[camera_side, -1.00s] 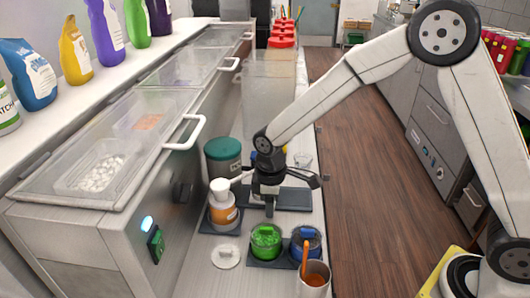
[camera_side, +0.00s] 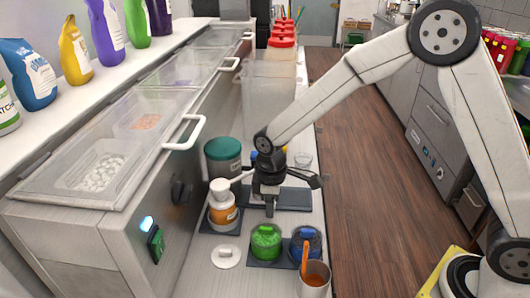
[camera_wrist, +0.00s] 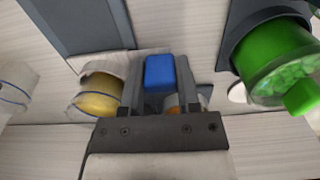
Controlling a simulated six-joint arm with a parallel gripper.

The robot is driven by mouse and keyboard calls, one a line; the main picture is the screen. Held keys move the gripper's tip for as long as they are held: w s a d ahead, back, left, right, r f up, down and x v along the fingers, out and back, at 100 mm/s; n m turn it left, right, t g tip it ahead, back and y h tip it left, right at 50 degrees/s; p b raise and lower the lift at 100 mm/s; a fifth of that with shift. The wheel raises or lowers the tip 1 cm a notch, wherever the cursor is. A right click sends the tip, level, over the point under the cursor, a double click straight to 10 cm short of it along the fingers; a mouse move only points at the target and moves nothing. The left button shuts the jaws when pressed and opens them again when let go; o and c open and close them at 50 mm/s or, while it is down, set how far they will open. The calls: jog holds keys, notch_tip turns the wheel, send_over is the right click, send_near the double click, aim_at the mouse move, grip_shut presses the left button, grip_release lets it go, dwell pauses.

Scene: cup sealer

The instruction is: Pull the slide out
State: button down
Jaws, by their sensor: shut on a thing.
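The block is hidden in the side view. I cannot tell whether it is the handle of the slide. No part is clearly recognisable as the slide. A dark grey panel (camera_wrist: 82,22) also shows at the upper left of the wrist view.
A green jar (camera_side: 266,241) and a blue jar (camera_side: 306,243) stand in front of my gripper. An orange pump bottle (camera_side: 223,213) is close on the left, with a green-lidded tub (camera_side: 223,157) behind it. A cup with an orange stick (camera_side: 314,280) stands at the front.

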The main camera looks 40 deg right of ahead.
jog(key=s+d, duration=0.6)
jog(key=shift+s+d, duration=0.25)
jog(key=shift+d, duration=0.1)
jog(key=c, duration=0.6)
grip_release()
jog(key=shift+s, duration=0.1)
jog(key=shift+r, duration=0.15)
notch_tip(320, 180, up, 8)
jog(key=shift+f, duration=0.2)
jog(key=s+d+f+m+t, duration=0.2)
jog(key=s+d+f+m, duration=0.2)
jog(key=s+m, duration=0.3)
jog(key=shift+s+m+t, duration=0.2)
jog(key=shift+m+t, duration=0.1)
jog(key=shift+m, duration=0.7)
